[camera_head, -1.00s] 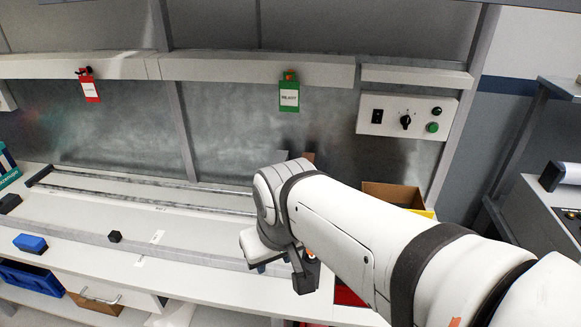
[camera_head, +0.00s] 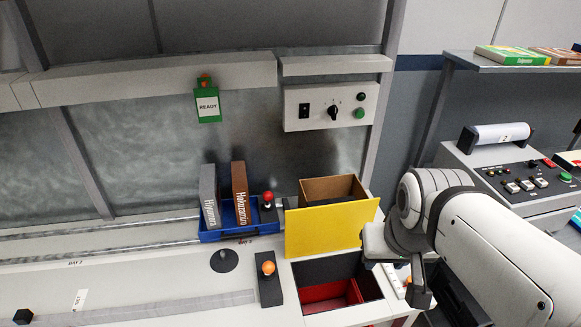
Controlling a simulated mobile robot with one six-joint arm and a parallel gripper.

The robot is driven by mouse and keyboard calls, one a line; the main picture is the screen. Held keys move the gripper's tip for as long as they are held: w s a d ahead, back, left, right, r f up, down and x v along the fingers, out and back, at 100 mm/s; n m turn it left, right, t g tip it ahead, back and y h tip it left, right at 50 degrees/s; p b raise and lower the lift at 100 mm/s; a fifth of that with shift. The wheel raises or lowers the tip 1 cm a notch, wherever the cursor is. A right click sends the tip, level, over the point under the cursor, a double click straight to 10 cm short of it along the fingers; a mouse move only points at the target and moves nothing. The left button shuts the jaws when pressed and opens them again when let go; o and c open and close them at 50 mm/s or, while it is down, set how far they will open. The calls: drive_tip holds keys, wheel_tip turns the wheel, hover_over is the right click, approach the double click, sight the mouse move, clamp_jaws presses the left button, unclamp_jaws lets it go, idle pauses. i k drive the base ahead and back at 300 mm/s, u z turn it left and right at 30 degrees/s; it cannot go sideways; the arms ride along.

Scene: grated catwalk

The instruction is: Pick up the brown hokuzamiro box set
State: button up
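The brown Hokuzamiro box set (camera_head: 240,193) stands upright in a blue bin (camera_head: 213,236) at the back of the bench, with white lettering on its spine. A grey box set (camera_head: 209,197) with similar lettering stands to its left in the same bin. My gripper (camera_head: 396,282) is at the right, in front of and well to the right of the bin, apart from both box sets. My wrist hides much of it, so I cannot tell its opening or whether anything is between its fingers.
A brown open box with a yellow front panel (camera_head: 330,230) stands between the bin and my arm. A red-lined recess (camera_head: 328,297) lies below it. A red-knobbed lever (camera_head: 268,199) and an orange-knobbed lever (camera_head: 268,268) stand near the bin. A console (camera_head: 515,180) is at right.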

sight(240, 188)
drive_tip(key=z, duration=1.15)
drive_tip(key=k, duration=1.2)
drive_tip(key=u, duration=1)
drive_tip(key=i, duration=1)
